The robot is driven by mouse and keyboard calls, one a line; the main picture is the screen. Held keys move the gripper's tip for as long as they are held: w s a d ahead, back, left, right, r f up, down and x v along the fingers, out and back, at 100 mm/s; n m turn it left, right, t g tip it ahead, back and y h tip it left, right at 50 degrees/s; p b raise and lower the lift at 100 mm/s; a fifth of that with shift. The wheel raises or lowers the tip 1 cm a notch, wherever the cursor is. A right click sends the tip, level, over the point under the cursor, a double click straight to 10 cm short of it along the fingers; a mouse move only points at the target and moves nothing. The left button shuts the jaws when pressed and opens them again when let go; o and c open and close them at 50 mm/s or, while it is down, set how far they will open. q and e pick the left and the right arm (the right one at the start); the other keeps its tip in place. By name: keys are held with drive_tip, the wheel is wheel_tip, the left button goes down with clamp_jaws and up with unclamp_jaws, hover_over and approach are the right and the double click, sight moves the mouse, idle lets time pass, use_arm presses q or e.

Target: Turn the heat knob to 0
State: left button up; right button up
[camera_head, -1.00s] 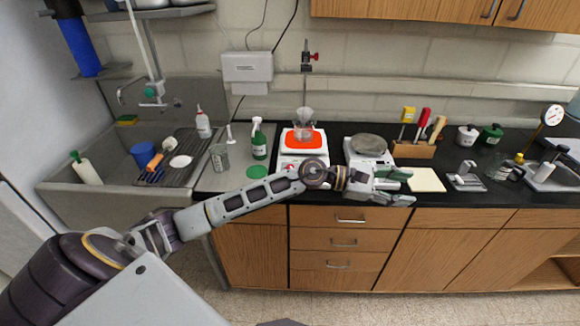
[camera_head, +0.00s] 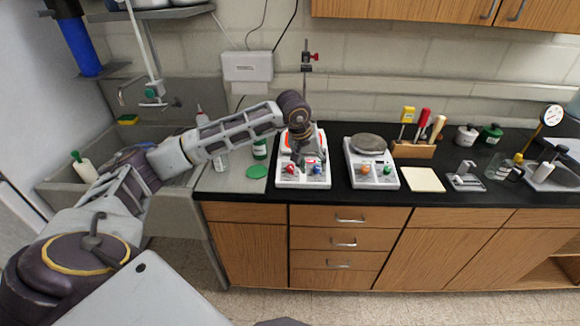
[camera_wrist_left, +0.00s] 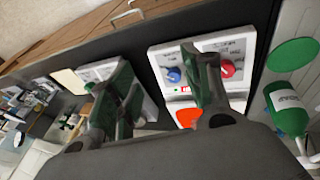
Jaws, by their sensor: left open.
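The white hot plate (camera_head: 287,181) with an orange-red top stands on the black counter. Its front panel carries a red knob (camera_head: 290,169) on the left and a blue knob (camera_head: 316,169) on the right. In the left wrist view, the red knob (camera_wrist_left: 228,69) and the blue knob (camera_wrist_left: 174,75) both show; their labels are too small to read. My left gripper (camera_head: 309,158) is open, pointing down over the hot plate near the knobs. In the left wrist view, one finger covers part of the panel beside the red knob. My right gripper is out of view.
A second white device (camera_head: 376,182) with a grey round top, an orange knob and a green knob stands to the right. A green disc (camera_head: 257,171) and a green bottle (camera_head: 260,149) are on the left. A thin stand rises behind the hot plate.

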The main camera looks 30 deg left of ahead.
sight(290, 167)
use_arm(q)
drive_tip(key=a+r+y, duration=0.3)
drive_tip(key=a, duration=0.5)
drive_tip(key=shift+s+a+r+m, duration=0.15)
drive_tip(key=shift+s+a+m, duration=0.15)
drive_tip(key=shift+a, duration=0.1)
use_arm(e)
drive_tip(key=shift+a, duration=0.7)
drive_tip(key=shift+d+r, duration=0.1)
use_arm(q)
drive_tip(key=p+x, duration=0.3)
drive_tip(key=x, duration=1)
drive_tip(key=shift+a+f, duration=0.25)
drive_tip(key=shift+f, duration=0.15)
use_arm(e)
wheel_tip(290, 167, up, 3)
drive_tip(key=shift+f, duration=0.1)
use_arm(q)
drive_tip(key=shift+c, duration=0.5)
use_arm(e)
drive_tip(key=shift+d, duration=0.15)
use_arm(q)
drive_tip(key=c, duration=0.9)
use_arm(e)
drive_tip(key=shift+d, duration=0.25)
